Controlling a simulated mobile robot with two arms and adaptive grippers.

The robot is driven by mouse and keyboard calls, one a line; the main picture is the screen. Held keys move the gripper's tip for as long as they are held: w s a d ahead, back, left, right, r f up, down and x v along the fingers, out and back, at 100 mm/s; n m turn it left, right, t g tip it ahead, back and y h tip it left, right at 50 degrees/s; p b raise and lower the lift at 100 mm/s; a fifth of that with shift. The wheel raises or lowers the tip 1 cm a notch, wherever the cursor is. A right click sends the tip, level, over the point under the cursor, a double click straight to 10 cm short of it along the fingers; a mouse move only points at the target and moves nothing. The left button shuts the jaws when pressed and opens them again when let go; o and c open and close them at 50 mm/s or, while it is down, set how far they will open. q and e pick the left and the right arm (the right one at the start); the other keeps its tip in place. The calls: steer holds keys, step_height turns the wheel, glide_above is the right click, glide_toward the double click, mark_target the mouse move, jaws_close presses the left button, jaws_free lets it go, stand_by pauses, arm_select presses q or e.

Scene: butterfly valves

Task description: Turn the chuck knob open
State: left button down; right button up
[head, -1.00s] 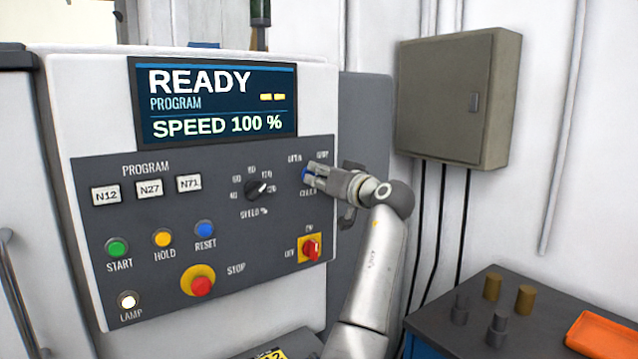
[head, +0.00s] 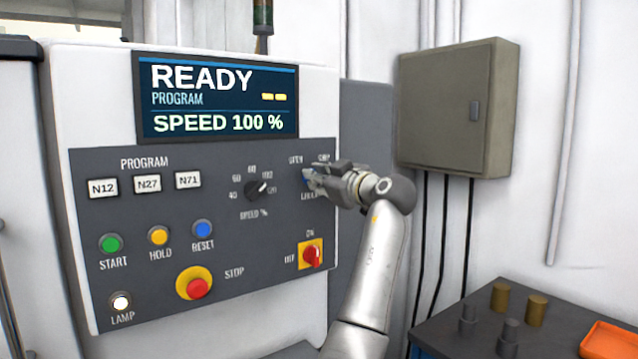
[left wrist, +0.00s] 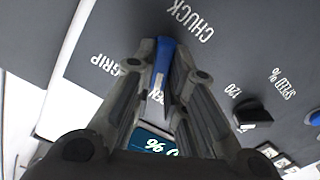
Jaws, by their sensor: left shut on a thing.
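The blue chuck knob (head: 307,177) is on the upper right of the dark control panel, mostly covered by my left gripper (head: 313,181) in the head view. In the left wrist view the blue knob (left wrist: 162,62) stands between the two fingers of my left gripper (left wrist: 160,72), which is shut on it. The CHUCK label (left wrist: 190,20) is above the knob there and the GRIP label (left wrist: 121,72) is to its left. The knob's lower end, with a pale mark, lies near the partly hidden OPEN label. My right gripper is out of view.
The speed dial (head: 257,191) is left of the knob, and the red and yellow ON/OFF switch (head: 311,254) is below it. A grey wall box (head: 450,110) hangs to the right. A dark bench with several cylinders and an orange tray (head: 607,340) stands at lower right.

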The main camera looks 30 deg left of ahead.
arm_select(q)
steer(key=shift+n, duration=0.5)
steer(key=c, duration=1.5)
jaws_free()
steer(key=shift+o, duration=0.2)
steer(key=v, duration=1.2)
